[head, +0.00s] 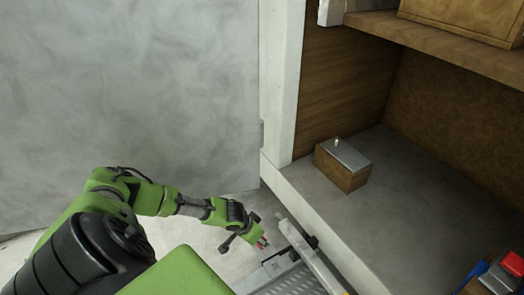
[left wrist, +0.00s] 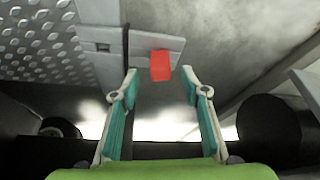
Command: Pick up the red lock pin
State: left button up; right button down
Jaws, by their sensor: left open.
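The red lock pin (left wrist: 160,66) shows in the left wrist view as a small red block on a grey metal plate (left wrist: 150,44). My left gripper (left wrist: 159,74) is open, with its teal-padded fingers on either side of the pin's lower end in that view. The pin looks a little beyond the fingertips; I cannot tell the exact gap. In the head view my left gripper (head: 262,242) is low beside the metal ramp or tailgate, and small red spots show at its fingers. The pin cannot be made out clearly there. My right gripper is not in view.
A treaded metal panel (head: 290,279) and a pale rail (head: 310,255) lie close right of the gripper. A wooden box with a grey lid (head: 342,164) stands on the grey truck bed (head: 400,200). Red and blue items (head: 512,265) are at lower right. A large pale door (head: 140,90) stands behind.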

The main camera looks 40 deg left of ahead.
pick_arm(q)
jog(key=x, duration=0.4)
jog(key=shift+s, duration=0.1)
jog(key=shift+c, duration=1.1)
grip_shut()
jog(key=shift+r, duration=0.15)
jog(key=r, duration=0.7)
jog(key=shift+s, duration=0.4)
jog(key=s, duration=1.5)
jog(key=shift+a+p+v, duration=0.2)
jog(key=shift+p+v, duration=2.7)
jog(key=shift+p, duration=0.6)
